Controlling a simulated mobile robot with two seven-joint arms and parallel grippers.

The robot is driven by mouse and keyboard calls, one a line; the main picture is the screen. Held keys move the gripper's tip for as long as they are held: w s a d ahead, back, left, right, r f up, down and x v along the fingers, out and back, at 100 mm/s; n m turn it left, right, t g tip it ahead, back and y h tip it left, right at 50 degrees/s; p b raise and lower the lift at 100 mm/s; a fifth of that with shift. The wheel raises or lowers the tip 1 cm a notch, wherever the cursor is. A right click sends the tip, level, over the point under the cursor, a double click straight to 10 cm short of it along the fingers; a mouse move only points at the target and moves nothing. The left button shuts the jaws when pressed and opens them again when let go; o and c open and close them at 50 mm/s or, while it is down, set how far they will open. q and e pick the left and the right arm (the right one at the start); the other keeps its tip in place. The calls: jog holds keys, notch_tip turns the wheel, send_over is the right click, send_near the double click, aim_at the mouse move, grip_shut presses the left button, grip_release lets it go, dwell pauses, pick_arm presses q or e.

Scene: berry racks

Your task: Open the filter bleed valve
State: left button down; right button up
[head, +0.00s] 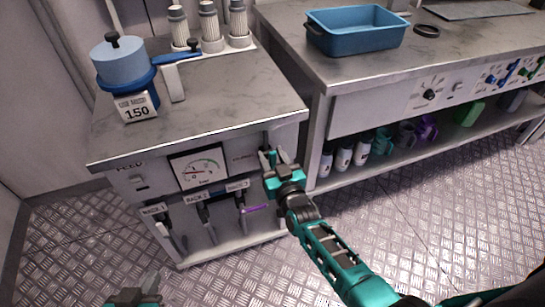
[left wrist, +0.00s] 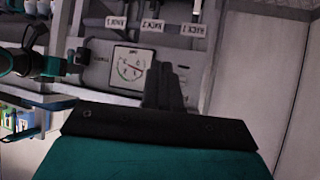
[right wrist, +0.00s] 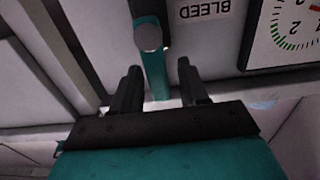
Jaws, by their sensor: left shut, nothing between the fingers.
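The bleed valve shows in the right wrist view as a teal lever (right wrist: 156,75) with a round grey pivot, beside an upside-down "BLEED" label (right wrist: 207,11). My right gripper (right wrist: 160,85) is open, with one finger on each side of the lever's free end; I cannot tell whether either finger touches it. In the head view my right gripper (head: 270,158) is at the right end of the cabinet's front panel and mostly hides the valve. My left gripper (head: 135,292) is low at the bottom edge; in the left wrist view its fingers (left wrist: 165,85) are together and empty.
A pressure gauge (head: 200,168) is on the panel left of the valve. Rack levers (head: 205,214) with labels hang below it, one with a purple handle (head: 254,210). A bench (head: 350,75) with a blue tub (head: 360,40) stands at right. The floor in front is clear.

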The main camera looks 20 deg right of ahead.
pick_arm(q)
jog(key=shift+w+r, duration=0.1)
jog(key=shift+w, duration=0.05)
pick_arm(e)
jog(key=shift+s, duration=0.2)
pick_arm(q)
jog(key=shift+s+a+r+p, duration=0.35)
jog(key=shift+a+p, duration=0.1)
jog(key=shift+p, duration=0.8)
pick_arm(e)
jog(key=s, duration=1.2)
jog(key=shift+s+d, duration=0.25)
pick_arm(q)
jog(key=shift+w+r, duration=0.1)
jog(key=shift+r, duration=0.1)
